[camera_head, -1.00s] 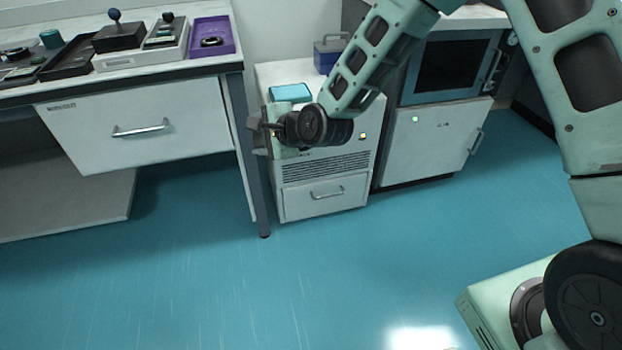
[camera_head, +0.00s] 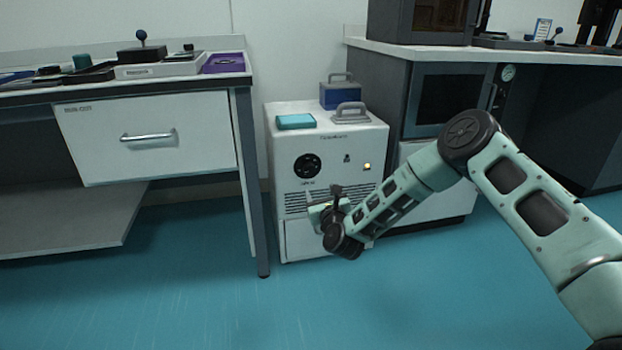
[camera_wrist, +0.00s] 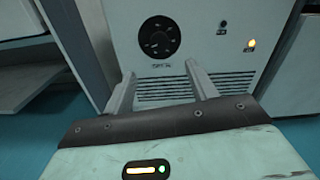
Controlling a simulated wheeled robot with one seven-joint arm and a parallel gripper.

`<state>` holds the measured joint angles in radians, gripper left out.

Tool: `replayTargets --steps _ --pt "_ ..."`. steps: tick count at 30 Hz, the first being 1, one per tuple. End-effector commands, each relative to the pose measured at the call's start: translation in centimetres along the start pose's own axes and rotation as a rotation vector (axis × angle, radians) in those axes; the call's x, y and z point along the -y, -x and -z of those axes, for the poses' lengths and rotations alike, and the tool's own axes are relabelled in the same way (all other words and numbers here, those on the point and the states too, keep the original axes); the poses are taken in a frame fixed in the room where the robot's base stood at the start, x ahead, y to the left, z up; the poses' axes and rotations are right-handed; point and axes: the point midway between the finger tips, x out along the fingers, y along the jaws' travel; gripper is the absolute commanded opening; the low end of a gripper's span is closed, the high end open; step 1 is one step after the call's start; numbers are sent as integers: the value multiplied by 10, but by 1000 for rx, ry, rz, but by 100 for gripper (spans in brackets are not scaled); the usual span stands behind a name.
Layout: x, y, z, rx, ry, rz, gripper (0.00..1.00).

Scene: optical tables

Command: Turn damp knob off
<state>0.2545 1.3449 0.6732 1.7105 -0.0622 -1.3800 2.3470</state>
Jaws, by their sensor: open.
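A round black dial knob (camera_head: 307,167) with light markings sits on the front of a white cabinet unit (camera_head: 294,220), on the upper left of its face. It also shows in the wrist view (camera_wrist: 159,37), beyond and above the fingertips. The label below it is too small to read surely. My gripper (camera_wrist: 163,80) is open and empty, with its two fingers spread and pointing at the cabinet front below the knob. In the head view my gripper (camera_head: 322,205) is in front of the vent slats, lower than the knob and apart from it.
A small toggle (camera_head: 347,158) and a lit amber lamp (camera_head: 367,166) are right of the knob. A desk (camera_head: 150,135) stands left; the floor in front is clear.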

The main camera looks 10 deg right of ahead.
Motion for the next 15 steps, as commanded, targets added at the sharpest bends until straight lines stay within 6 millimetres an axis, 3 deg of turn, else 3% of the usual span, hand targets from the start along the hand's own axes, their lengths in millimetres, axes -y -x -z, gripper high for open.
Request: replayTargets --steps 15 --pt "-1 -103 2 3 1 0 57"
